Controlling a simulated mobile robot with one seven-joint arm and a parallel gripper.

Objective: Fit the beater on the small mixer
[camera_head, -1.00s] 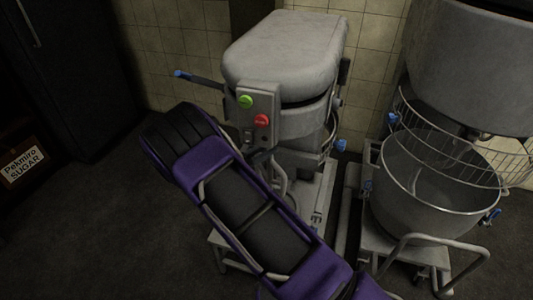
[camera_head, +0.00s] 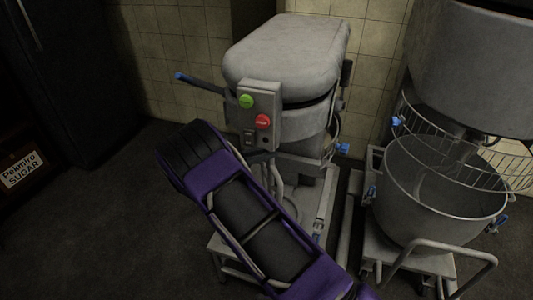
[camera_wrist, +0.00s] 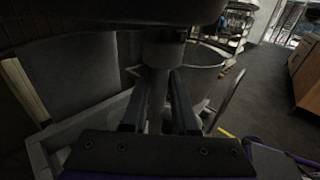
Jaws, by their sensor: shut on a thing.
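The small mixer (camera_head: 287,55) stands at centre in the head view, with a rounded grey head and green and red buttons. In the wrist view the dark underside of its head (camera_wrist: 110,14) spans the top, with a round grey hub (camera_wrist: 164,48) below it. My gripper (camera_wrist: 161,78) is under the head, shut on the grey shaft of the beater (camera_wrist: 157,100), which stands roughly upright between the fingers. The shaft's top lies close below the hub; I cannot tell whether they touch. The beater's lower part is hidden. My arm hides the gripper in the head view.
A larger mixer with a steel bowl (camera_head: 440,195) and wire guard (camera_head: 465,150) stands close on the right. The small mixer's blue-tipped lever (camera_head: 197,82) sticks out left. The floor (camera_head: 110,240) on the left is clear.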

